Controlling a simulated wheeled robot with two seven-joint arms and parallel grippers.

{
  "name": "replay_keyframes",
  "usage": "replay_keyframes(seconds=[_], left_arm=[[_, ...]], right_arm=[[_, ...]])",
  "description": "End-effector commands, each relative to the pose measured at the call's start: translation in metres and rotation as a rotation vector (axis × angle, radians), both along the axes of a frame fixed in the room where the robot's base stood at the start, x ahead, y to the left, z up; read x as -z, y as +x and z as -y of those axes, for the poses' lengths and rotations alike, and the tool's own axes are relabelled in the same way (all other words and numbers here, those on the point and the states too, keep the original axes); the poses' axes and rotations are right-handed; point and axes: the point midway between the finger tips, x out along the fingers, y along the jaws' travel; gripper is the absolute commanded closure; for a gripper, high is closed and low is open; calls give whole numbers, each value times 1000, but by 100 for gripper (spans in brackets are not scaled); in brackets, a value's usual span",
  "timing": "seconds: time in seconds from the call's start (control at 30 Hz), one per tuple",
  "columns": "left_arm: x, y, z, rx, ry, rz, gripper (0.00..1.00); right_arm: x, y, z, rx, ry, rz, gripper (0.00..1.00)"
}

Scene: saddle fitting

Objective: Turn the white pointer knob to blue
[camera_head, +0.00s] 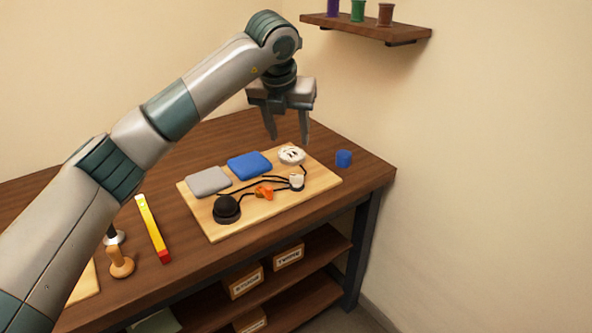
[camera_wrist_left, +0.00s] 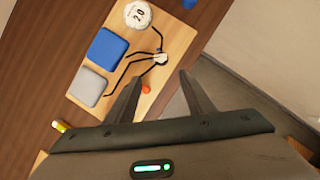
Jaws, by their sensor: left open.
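The small white knob (camera_head: 297,181) sits near the right edge of a light wooden board (camera_head: 250,227); its pointing direction is too small to tell. Black lines run from around it across the board. The blue pad (camera_head: 249,165) lies at the board's back, beside a grey pad (camera_head: 208,181). My left gripper (camera_head: 289,139) is open and empty, above the board's back right part with its fingers pointing down. In the left wrist view the knob (camera_wrist_left: 161,59) shows just beyond the gap between the open fingertips (camera_wrist_left: 158,75). The right gripper is out of view.
A white numbered disc (camera_head: 291,155), an orange piece (camera_head: 264,192) and a black knob (camera_head: 227,209) are also on the board. A blue cylinder (camera_head: 343,158) stands right of it. A yellow-red bar (camera_head: 153,228) and wooden-handled tool (camera_head: 120,262) lie left. A wall shelf (camera_head: 368,28) hangs behind.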

Motion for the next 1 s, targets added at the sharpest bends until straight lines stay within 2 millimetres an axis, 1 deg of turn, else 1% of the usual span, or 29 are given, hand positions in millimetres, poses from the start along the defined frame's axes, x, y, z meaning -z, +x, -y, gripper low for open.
replay_keyframes(seconds=[0.03, 0.1, 0.2, 0.33, 0.47, 0.6, 0.73, 1.0], left_arm=[[0, 0, 0, 0, -1, -1, 52], [1, 0, 0, 0, -1, -1, 52], [1, 0, 0, 1, -2, -1, 52], [4, 1, 1, 1, -1, -2, 52], [13, 5, 2, 2, -2, -6, 52], [29, 11, 3, 1, -1, -6, 52], [48, 18, 6, 1, -1, -6, 52], [94, 37, 10, 1, -3, -7, 52]], right_arm=[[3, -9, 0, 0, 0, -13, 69], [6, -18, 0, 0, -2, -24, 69], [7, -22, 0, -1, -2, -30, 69], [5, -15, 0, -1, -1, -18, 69], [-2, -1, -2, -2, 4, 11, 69], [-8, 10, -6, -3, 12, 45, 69], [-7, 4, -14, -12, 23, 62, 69], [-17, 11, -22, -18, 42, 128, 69]])
